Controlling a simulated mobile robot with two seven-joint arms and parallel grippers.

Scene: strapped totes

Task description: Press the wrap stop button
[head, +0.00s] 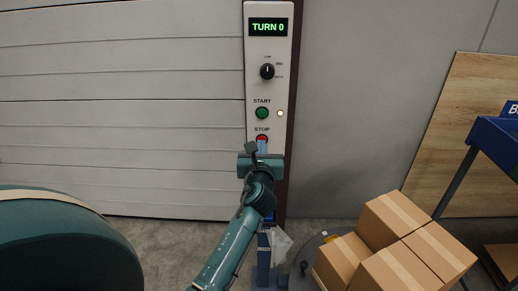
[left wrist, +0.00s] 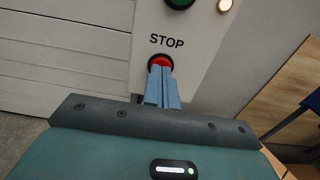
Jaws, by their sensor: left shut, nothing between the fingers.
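The red stop button (head: 262,138) sits low on a pale control panel (head: 268,44), under the word STOP. In the left wrist view the red stop button (left wrist: 160,61) shows just above my fingertips, its lower part hidden by them. My left gripper (head: 262,146) is shut and empty, its blue fingers pointing up at the button. In the left wrist view the shut fingers (left wrist: 161,74) overlap the button's lower edge; I cannot tell for sure whether they touch it. My right gripper is in neither view.
Above are a green start button (head: 262,113), a lit lamp (head: 280,113), a black knob (head: 267,71) and a display (head: 268,27) reading TURN 0. Stacked cartons (head: 395,245) stand at lower right, near a blue-framed stand (head: 490,140). A pale slatted door (head: 120,110) fills the left.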

